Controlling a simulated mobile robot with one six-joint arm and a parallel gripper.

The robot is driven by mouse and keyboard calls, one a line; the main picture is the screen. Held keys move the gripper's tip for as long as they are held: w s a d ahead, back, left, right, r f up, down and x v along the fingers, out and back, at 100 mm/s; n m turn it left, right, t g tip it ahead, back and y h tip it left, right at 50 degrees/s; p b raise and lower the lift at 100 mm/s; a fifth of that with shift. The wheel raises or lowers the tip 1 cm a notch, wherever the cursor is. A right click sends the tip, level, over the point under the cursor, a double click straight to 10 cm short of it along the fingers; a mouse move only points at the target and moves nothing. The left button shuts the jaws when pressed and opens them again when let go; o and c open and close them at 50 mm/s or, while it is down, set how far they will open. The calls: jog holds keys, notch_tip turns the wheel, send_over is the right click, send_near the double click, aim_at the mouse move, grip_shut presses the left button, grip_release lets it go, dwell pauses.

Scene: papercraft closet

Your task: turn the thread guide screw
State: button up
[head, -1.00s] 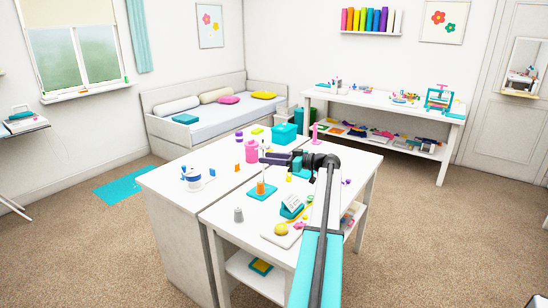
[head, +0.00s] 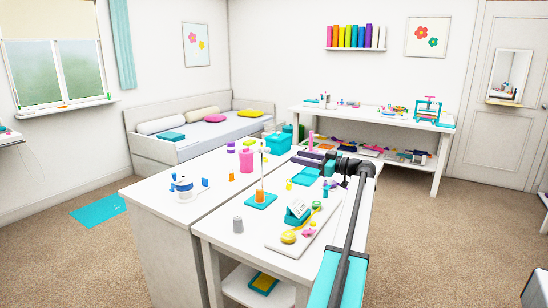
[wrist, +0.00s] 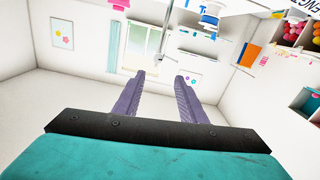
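A thread stand rises from a teal base (head: 260,200) on the near white table, with an orange spool (head: 260,196) and a thin pale pole (head: 263,168) ending in a small crosspiece (head: 262,150). The guide screw is too small to make out. My gripper (head: 301,157) is right of the pole top and apart from it, with its dark purple fingers pointing left. In the wrist view my gripper (wrist: 160,82) has its two fingers spread with nothing between them. The thin pole (wrist: 166,38) hangs from the top of that inverted view, its end beyond the fingertips.
A blue and white device (head: 183,185) stands left on the table (head: 205,216). A pink bottle (head: 246,161) stands behind the stand. A grey thimble-like piece (head: 238,225), a teal-and-white holder (head: 298,211) and a yellow round piece (head: 288,237) lie in front.

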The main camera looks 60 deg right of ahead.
jog(key=shift+s, duration=0.15)
jog(key=p, duration=0.1)
send_near(269, 150)
jog(key=w, duration=0.8)
jog(key=shift+a, duration=0.1)
dwell(0.3)
jog(key=shift+s, duration=0.1)
jog(key=c, duration=0.9)
jog(key=shift+a, duration=0.45)
grip_shut()
jog(key=shift+d+f, duration=0.15)
jog(key=shift+d, duration=0.2)
